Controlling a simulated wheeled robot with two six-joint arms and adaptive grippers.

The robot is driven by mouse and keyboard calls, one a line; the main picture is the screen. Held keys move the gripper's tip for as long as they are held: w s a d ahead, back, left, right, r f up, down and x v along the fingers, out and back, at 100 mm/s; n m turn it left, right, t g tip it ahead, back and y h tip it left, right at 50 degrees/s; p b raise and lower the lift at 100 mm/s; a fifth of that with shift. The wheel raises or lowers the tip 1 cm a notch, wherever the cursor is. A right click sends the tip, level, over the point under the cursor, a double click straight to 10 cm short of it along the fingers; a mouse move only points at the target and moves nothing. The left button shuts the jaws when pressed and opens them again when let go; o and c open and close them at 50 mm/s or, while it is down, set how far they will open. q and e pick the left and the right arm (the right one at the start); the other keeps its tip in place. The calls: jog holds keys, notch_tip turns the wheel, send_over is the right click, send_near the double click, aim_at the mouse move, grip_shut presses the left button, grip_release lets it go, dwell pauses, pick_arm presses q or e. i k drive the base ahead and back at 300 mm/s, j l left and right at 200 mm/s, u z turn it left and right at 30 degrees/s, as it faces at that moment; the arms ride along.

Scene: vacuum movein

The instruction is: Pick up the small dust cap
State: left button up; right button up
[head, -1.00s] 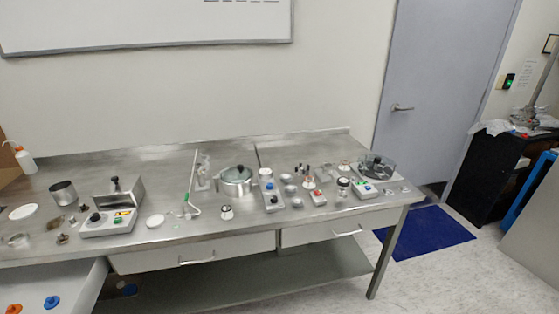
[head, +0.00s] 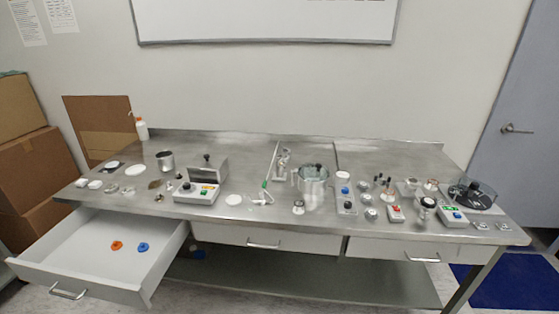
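I cannot tell for sure which piece is the small dust cap. The open drawer (head: 90,243) at the left holds a small orange piece (head: 117,245) and a small blue piece (head: 143,247), lying apart on its floor. Small white discs (head: 95,184) lie at the left end of the steel table (head: 270,165), and another white disc (head: 234,199) lies near its middle front edge. Neither of my grippers shows in the head view.
A lidded metal pot (head: 312,184), a grey box device (head: 198,190), a clear-lidded round device (head: 472,194) and several small parts crowd the table. The drawer juts out from the table front. Cardboard boxes (head: 25,170) stand at the left and a door (head: 525,130) at the right.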

aim_at(142, 247)
jog(key=j+z, duration=0.3)
jog(key=j, duration=0.95)
